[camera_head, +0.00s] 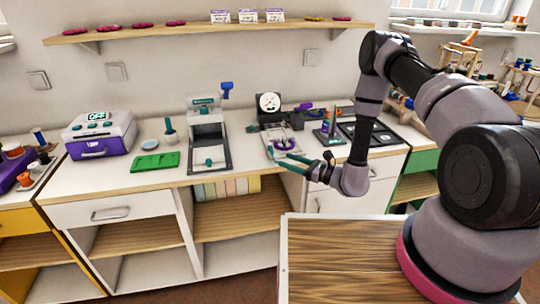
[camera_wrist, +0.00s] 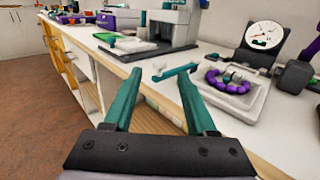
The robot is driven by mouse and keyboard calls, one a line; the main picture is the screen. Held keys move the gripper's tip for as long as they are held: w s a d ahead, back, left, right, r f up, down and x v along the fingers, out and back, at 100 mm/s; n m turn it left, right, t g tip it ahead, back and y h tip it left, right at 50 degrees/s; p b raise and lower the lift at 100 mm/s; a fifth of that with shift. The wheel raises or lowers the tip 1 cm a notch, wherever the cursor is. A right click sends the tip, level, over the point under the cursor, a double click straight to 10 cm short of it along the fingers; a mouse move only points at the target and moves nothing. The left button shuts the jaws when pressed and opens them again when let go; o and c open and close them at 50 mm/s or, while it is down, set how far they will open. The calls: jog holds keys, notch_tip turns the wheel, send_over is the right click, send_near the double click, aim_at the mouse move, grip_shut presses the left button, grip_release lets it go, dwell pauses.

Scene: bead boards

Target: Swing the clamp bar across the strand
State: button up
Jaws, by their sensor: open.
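A short teal bar (camera_wrist: 174,73), apparently the clamp bar, sticks out left from the board towards the counter's front edge, not across the strand. A small white knob (camera_wrist: 159,64) is at its outer end. My gripper (camera_wrist: 158,78) is open, with teal fingers spread and nothing between them. Its right fingertip overlaps the bar in the wrist view; I cannot tell if they touch. In the head view my gripper (camera_head: 284,160) is at the board's front.
A round gauge (camera_head: 269,103) stands behind the board. A grey press-like machine (camera_head: 208,135) stands left, with a green tray (camera_head: 155,161) and purple-and-white box (camera_head: 100,133) beyond. A stand with coloured pieces (camera_head: 328,128) is right of the board. The counter's front edge is close below my gripper.

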jog(key=x, duration=0.8)
jog(key=shift+w+a, duration=0.2)
jog(key=shift+a, duration=0.1)
grip_shut()
dwell(1.0)
